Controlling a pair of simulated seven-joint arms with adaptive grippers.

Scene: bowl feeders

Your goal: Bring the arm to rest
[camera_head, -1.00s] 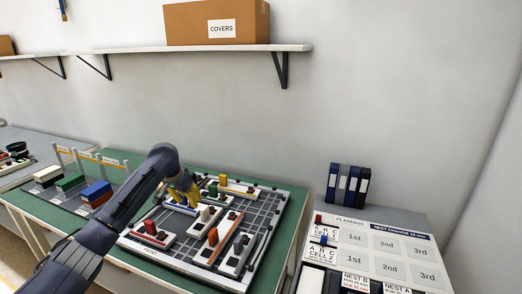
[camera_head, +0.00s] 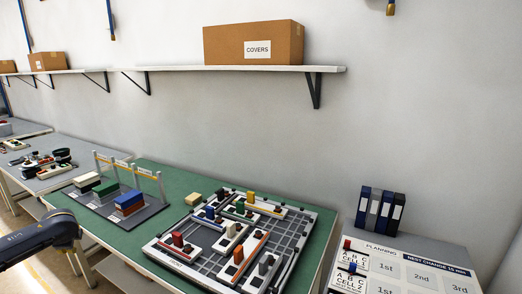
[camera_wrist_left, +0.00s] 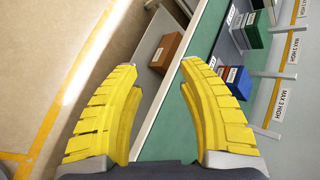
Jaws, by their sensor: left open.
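My left arm (camera_head: 40,238) comes in from the left edge of the head view, in front of the green-topped bench. The bench's front edge and the floor lie beyond the fingers. My right gripper is in neither view.
A grey grid board (camera_head: 205,262) with coloured blocks stands on the green bench (camera_head: 158,178). A rack (camera_head: 150,210) holds stacked blocks left of it. A brown box (camera_wrist_left: 167,50) sits below the bench edge. A planning board (camera_head: 410,270) is at right.

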